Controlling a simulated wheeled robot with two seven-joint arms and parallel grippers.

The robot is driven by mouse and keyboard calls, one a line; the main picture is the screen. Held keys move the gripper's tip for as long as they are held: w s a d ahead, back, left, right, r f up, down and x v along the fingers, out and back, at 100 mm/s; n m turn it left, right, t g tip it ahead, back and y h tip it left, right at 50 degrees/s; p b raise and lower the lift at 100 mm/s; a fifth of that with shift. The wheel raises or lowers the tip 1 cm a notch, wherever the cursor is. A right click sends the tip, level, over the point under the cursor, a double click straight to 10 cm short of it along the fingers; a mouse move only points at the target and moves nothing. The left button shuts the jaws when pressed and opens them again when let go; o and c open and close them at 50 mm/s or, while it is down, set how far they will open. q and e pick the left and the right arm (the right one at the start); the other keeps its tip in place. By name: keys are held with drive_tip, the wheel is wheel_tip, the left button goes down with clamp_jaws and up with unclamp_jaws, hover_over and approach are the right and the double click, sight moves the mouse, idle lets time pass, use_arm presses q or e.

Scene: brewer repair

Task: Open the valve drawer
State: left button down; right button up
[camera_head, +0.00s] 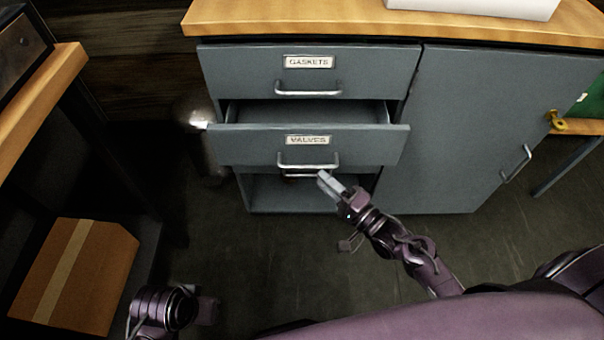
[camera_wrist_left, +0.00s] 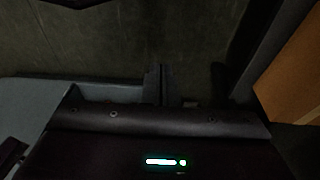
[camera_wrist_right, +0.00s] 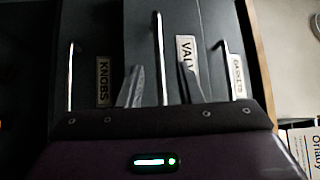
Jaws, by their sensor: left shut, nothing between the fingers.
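The valve drawer (camera_head: 240,146) is grey, has a "VALVES" label and stands partly pulled out of the cabinet. The visible part of its inside looks empty. Its silver bar handle (camera_head: 308,167) also shows in the right wrist view (camera_wrist_right: 160,60). My left gripper (camera_head: 207,310) is low at the lower left, away from the drawer. Its fingers (camera_wrist_left: 157,85) are together and empty.
The gaskets drawer (camera_head: 240,75) above is shut. A drawer labelled "KNOBS" (camera_wrist_right: 103,110) lies below. A cabinet door (camera_head: 480,120) with a handle is to the right. A cardboard box (camera_head: 100,270) sits at the lower left. Floor in front of the cabinet is open.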

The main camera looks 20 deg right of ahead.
sight(308, 167)
drive_tip(key=x, duration=0.6)
drive_tip(key=shift+w+b, duration=0.25)
drive_tip(key=shift+b, duration=0.15)
drive_tip(key=shift+c, duration=0.2)
clamp_jaws()
